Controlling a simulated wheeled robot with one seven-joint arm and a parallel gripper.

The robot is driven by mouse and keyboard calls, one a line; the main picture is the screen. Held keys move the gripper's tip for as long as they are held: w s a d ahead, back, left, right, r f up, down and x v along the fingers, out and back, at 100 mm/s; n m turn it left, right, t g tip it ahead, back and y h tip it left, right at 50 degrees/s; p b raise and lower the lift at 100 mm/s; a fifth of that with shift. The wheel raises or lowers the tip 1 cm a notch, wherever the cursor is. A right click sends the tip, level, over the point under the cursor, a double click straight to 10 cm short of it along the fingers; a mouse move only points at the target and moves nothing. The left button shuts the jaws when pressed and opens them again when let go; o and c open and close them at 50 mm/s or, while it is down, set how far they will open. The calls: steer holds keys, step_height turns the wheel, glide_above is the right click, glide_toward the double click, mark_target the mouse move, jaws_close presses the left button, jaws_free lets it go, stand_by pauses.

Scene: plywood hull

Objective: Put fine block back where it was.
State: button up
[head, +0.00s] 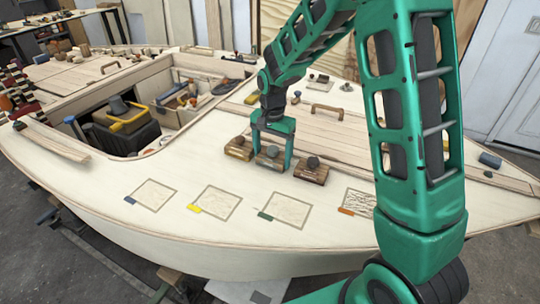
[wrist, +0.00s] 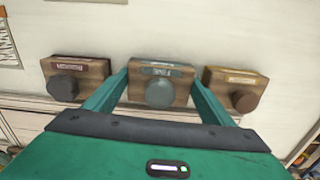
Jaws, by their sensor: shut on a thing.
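The yellow-labelled block (wrist: 236,88) is on the right in the wrist view and on the left in the head view (head: 238,148). The red-labelled block (wrist: 76,78) is on the other side, also in the head view (head: 311,171). I cannot read which block is fine.
Four outlined squares lie on the near deck, with blue (head: 153,195), yellow (head: 215,203), green (head: 286,208) and orange (head: 359,202) tabs. The open cockpit (head: 185,90) at left holds tools. A wooden handle (head: 327,110) stands beyond the blocks.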

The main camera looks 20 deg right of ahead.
mark_target(273, 149)
steer(key=o, duration=1.4)
steer(key=shift+r, duration=3.85)
steer(key=s+d+r+n, duration=0.1)
steer(key=s+d+r, duration=0.2)
steer(key=s+d, duration=0.65)
steer(key=s+d+r+n, duration=0.1)
steer(key=s+d+r, duration=0.45)
steer(key=s, duration=0.75)
steer(key=shift+n, duration=0.6)
steer(key=s+f, duration=0.1)
steer(key=s, duration=0.2)
steer(key=s+d+f, duration=0.1)
steer(key=s, duration=0.3)
steer(key=s+d+f, duration=0.1)
steer(key=s, duration=0.3)
steer(key=shift+s, duration=0.25)
